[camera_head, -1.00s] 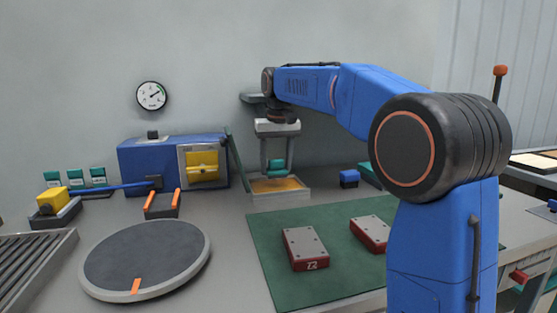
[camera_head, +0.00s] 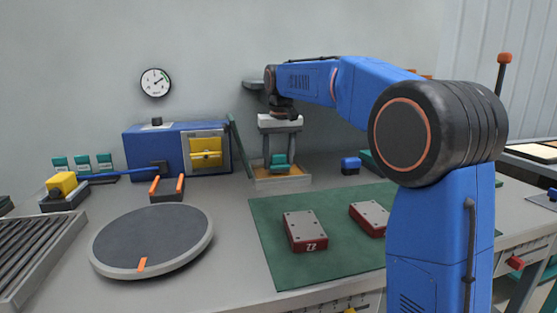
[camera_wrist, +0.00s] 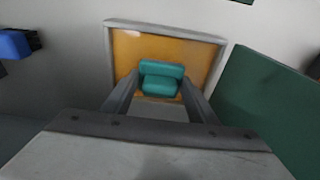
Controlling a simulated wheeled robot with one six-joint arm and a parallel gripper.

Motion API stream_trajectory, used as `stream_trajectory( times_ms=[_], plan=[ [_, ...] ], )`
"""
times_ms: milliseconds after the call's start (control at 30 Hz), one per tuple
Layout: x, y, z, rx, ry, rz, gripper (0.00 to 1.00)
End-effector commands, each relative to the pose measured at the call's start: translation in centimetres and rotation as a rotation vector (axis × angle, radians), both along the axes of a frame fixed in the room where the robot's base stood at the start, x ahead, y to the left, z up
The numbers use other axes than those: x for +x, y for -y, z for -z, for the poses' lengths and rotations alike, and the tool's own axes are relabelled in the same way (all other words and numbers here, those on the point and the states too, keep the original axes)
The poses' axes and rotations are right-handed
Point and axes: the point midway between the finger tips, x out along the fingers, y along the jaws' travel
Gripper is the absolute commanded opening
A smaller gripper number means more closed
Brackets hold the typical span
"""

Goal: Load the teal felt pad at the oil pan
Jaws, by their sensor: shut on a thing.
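The teal felt pad (camera_head: 278,162) is between the two fingers of my gripper (camera_head: 279,158), which is shut on it. In the wrist view the teal pad (camera_wrist: 161,79) sits between the fingertips (camera_wrist: 160,88), over the amber floor of the oil pan (camera_wrist: 208,28). The oil pan (camera_head: 283,185) is a shallow pale-rimmed tray on the bench. The pad is over or just inside the pan; I cannot tell whether it touches the oil. The pad's underside is hidden.
A blue machine (camera_head: 140,150) and a leaning green panel (camera_head: 237,148) stand left of the pan. A blue block (camera_head: 350,165) is to its right. In front lie a green mat (camera_head: 275,240) with two red-and-grey blocks (camera_head: 304,230) and a round turntable (camera_head: 150,240).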

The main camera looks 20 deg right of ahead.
Motion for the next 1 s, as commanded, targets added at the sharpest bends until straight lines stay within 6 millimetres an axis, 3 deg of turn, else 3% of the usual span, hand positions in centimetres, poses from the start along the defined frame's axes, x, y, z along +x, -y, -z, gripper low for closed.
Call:
stream_trajectory(
  times_ms=[1000],
  plan=[
    [-0.01,0.00,0.74,0.000,0.000,0.000,0.35]
  ],
)
